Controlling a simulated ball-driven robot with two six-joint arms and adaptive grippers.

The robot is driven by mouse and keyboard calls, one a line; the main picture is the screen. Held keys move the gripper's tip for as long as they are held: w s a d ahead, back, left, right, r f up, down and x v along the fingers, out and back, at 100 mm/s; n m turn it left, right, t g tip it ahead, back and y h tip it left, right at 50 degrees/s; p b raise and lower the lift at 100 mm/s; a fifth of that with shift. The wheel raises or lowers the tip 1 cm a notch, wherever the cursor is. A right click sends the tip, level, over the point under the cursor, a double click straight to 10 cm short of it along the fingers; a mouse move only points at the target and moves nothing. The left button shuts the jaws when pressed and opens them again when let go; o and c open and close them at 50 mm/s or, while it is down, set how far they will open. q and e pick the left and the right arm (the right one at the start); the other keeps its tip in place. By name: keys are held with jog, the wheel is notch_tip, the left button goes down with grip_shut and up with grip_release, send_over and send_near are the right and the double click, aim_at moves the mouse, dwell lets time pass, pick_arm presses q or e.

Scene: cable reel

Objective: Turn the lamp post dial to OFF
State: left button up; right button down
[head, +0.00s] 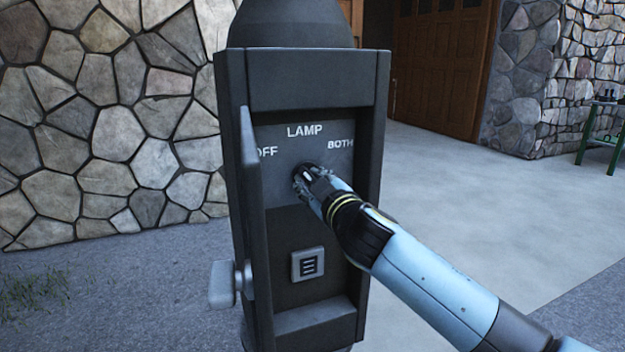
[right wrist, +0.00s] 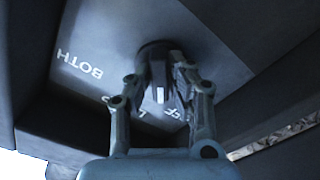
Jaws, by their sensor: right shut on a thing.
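The dark round dial (head: 299,181) sits on the lamp post's recessed panel (head: 285,215), below the white word LAMP. OFF is at the upper left and BOTH at the upper right. My right gripper (head: 311,179) is shut on the dial and covers much of it. In the right wrist view the dial (right wrist: 158,60) is between the two fingers of the gripper (right wrist: 160,88). A white mark (right wrist: 160,96) on it points down in that picture, toward the partly hidden LAMP and OFF lettering. My left gripper is out of view.
The post's hinged cover (head: 254,215) stands open at the panel's left, with a latch (head: 222,284) outside it. A small outlet-like plate (head: 308,264) is below the dial. The recess walls frame the panel closely. A stone wall (head: 110,130) stands behind; pavement lies open at right.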

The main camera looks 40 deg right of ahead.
jog(key=shift+n, duration=1.1)
jog(key=c, duration=1.2)
grip_release()
jog(key=shift+c, duration=0.2)
jog(key=shift+s, duration=0.1)
jog(key=v, duration=1.1)
jog(key=shift+s, duration=0.4)
jog(key=shift+a+f+p, duration=0.1)
jog(key=shift+p, duration=0.2)
